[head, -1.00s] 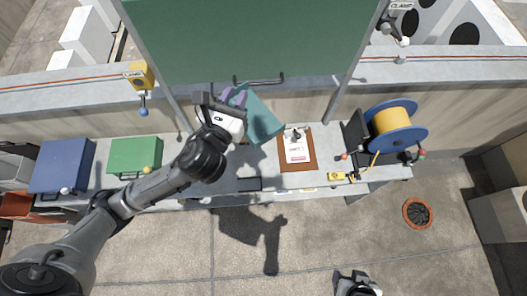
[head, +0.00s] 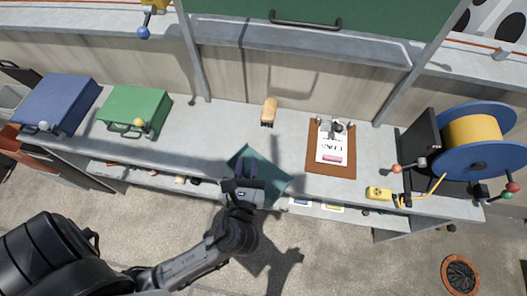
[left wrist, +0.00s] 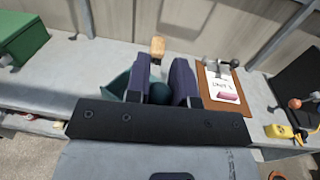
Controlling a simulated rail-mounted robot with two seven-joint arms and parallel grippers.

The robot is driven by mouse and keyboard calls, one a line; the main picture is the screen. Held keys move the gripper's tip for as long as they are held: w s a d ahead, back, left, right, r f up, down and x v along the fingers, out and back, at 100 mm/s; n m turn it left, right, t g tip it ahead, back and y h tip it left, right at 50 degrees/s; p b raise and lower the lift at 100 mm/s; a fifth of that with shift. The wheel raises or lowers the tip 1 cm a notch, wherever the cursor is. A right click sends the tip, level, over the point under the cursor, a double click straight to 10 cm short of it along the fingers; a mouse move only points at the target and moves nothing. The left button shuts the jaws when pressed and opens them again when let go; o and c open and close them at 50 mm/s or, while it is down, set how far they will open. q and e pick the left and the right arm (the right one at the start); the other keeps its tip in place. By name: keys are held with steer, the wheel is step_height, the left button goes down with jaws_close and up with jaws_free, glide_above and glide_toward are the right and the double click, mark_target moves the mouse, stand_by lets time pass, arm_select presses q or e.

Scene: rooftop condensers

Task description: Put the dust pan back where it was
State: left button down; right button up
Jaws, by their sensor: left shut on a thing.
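The teal dust pan (head: 270,174) is in my left gripper (head: 246,168), over the front part of the grey counter in the head view. My left gripper is shut on it and covers part of it. In the left wrist view the dust pan (left wrist: 116,86) shows beside and between the purple fingers of my left gripper (left wrist: 160,85). I cannot tell whether the pan touches the counter. My right gripper is not in view.
A clipboard (head: 316,166) lies to the right, with a yellow gadget (head: 379,194) and a cable reel (head: 466,140) beyond. Green (head: 133,110) and blue (head: 60,102) cases are left. Counter between the green case and brush is clear.

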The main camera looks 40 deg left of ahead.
arm_select(q)
step_height(320, 180, down, 6)
steer(key=s+n+g+y+b, duration=0.1)
steer(key=s+y+b, duration=0.1)
steer(key=s+b, duration=0.1)
steer(key=w+d+b+x, duration=0.1)
steer(key=x, duration=0.9)
steer(key=w+d+f+b+x, duration=0.1)
steer(key=d+b+x, duration=0.1)
steer(key=x, duration=0.8)
step_height(320, 180, down, 6)
steer(key=b, duration=0.3)
steer(key=shift+w+f, duration=0.2)
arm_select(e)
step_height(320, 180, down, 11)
arm_select(q)
steer(key=shift+a+f, duration=0.1)
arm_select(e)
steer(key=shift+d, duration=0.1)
arm_select(q)
steer(key=c, duration=1)
jaws_free()
